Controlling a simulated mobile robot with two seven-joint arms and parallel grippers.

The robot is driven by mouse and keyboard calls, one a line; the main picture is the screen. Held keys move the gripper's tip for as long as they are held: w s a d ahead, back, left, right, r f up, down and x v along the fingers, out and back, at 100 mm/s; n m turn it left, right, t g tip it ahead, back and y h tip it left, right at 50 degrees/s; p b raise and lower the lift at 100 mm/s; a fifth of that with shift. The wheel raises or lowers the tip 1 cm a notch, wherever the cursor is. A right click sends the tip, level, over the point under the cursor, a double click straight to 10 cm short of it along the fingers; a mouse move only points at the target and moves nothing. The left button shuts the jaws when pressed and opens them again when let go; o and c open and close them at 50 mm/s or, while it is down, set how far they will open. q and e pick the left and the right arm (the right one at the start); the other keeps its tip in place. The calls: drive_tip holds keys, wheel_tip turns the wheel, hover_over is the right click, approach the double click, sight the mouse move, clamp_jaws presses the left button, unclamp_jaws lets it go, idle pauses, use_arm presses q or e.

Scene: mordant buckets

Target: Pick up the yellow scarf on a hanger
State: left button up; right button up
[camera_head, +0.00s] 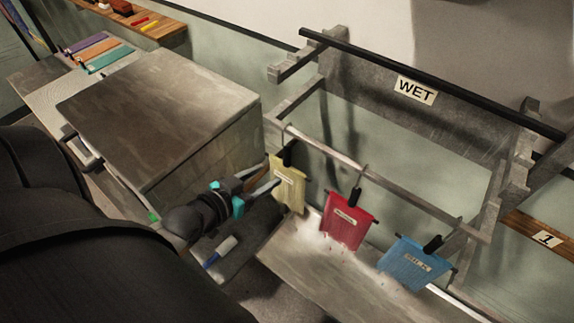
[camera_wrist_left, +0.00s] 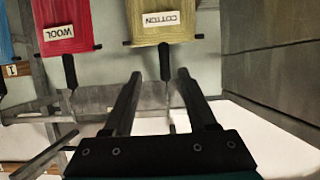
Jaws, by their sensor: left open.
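The yellow scarf (camera_head: 289,188) hangs by a black hanger (camera_head: 287,157) from the rail of the rack, left of the red and blue ones. In the left wrist view, which is upside down, the yellow scarf (camera_wrist_left: 160,32) bears a COTTON label. The dark stem of its hanger (camera_wrist_left: 165,62) appears between my left fingertips. My left gripper (camera_head: 274,179) is open and empty beside the scarf's left side; its open fingers also show in the left wrist view (camera_wrist_left: 160,75). I cannot tell whether the fingers touch the hanger. My right gripper is not in view.
A red scarf (camera_head: 346,222) and a blue scarf (camera_head: 416,264) hang further right on the same rail (camera_head: 400,190). A pale tray-like surface (camera_head: 325,270) lies below. A large grey box-like block (camera_head: 160,105) stands left of the rack. A WET sign (camera_head: 416,90) marks the rack.

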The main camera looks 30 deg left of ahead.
sight(287, 163)
use_arm(q)
drive_tip(key=x, duration=0.8)
drive_tip(key=shift+w+a+f, duration=0.1)
drive_tip(key=shift+w+f, duration=0.05)
drive_tip(key=shift+w, duration=0.1)
drive_tip(key=shift+a+b+x, duration=0.15)
drive_tip(key=shift+b+x, duration=0.1)
drive_tip(key=shift+x, duration=1.1)
drive_tip(key=shift+a+b+x, duration=0.15)
drive_tip(key=shift+b+x, duration=0.1)
drive_tip(key=shift+x, duration=1.1)
drive_tip(key=shift+c, duration=0.3)
clamp_jaws()
